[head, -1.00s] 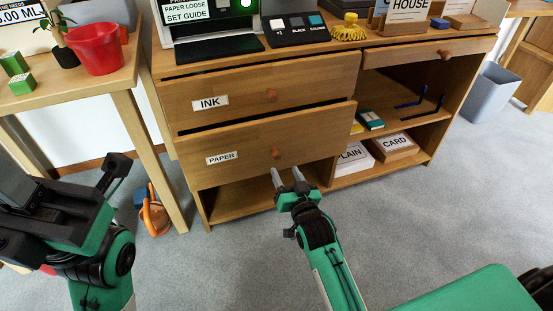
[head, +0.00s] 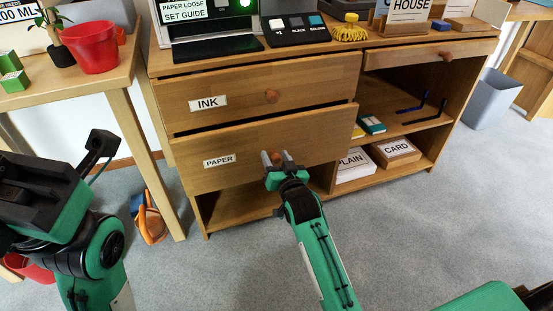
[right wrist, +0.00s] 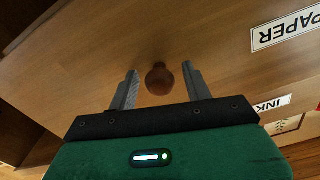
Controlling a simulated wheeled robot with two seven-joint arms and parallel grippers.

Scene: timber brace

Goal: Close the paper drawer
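The paper drawer (head: 230,154) is the lower of two wooden drawers, with a PAPER label; its front stands out from the cabinet, with a dark gap above it. Its round knob (right wrist: 160,78) lies between the two fingers of my right gripper (right wrist: 160,88), with space on both sides. In the head view my right gripper (head: 276,158) is at the drawer front, open around the knob, which it partly covers. My left gripper (head: 95,165) is at the lower left, away from the cabinet; its fingers are not clear.
The ink drawer (head: 245,92) above also stands out a little. Paper stacks marked PLAIN (head: 354,163) and CARD (head: 396,152) lie on the lower right shelf. A table with a red pot (head: 92,47) stands at left.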

